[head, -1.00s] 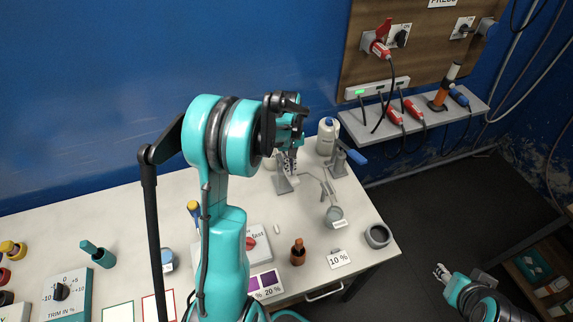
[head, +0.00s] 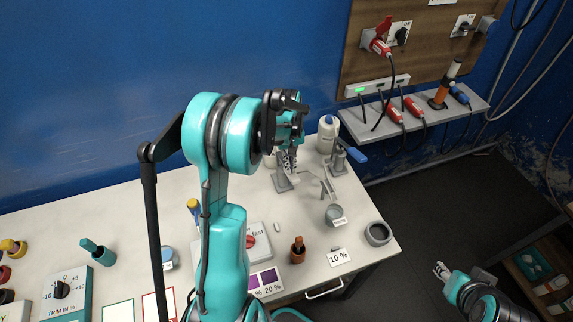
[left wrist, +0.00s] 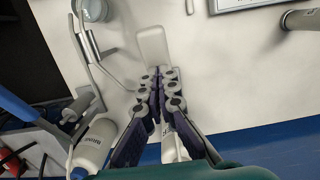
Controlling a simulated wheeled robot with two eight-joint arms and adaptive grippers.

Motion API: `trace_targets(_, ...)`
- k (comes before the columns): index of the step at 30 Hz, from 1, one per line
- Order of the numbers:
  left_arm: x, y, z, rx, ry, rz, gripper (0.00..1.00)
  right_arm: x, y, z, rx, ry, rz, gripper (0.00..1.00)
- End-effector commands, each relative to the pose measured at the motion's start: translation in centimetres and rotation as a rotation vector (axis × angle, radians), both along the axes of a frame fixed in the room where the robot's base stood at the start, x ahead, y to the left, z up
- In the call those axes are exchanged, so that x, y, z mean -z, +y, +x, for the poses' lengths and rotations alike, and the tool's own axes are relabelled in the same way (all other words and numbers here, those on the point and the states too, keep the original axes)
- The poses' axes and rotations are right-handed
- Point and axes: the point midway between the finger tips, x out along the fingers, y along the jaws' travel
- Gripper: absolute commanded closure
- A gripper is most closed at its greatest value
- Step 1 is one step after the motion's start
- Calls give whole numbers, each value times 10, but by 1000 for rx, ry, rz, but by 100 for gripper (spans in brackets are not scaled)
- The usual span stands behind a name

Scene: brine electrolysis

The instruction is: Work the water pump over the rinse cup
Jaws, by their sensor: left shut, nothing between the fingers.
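My left gripper (head: 290,162) is shut and empty, pointing down over a grey pump stand (head: 281,182) with a pale paddle-like lever (left wrist: 152,45). In the left wrist view the fingertips (left wrist: 160,78) are just beside the paddle's near end; I cannot tell whether they touch it. A second grey pump stand (head: 338,165) with a blue handle (head: 357,156) stands to the right. A thin spout (head: 326,187) reaches toward a small glass cup (head: 334,213) with an unreadable label. The cup's mouth also shows in the left wrist view (left wrist: 95,10). My right gripper (head: 440,269) is off the table, lower right.
A white bottle (head: 327,138) with a blue cap stands behind the pumps. A grey ring-shaped holder (head: 378,234) is near the table's right edge. A wall shelf (head: 420,125) carries red plugs.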

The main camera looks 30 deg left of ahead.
Motion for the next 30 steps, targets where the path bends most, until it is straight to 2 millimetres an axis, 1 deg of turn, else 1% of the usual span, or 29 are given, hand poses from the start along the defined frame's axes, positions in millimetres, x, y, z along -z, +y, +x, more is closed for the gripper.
trace_targets(10,0,0,0,0,0,0,100,0,0,0,0,0,0,60)
trace_targets(14,5,-1,0,0,0,0,100,5,0,0,0,0,0,60)
trace_targets(27,57,-6,-4,0,-1,1,100,50,0,0,0,0,0,60)
trace_targets(29,65,-7,-5,0,0,0,100,56,0,0,0,0,0,60)
trace_targets(30,63,-7,-5,0,0,0,100,55,0,0,0,0,0,60)
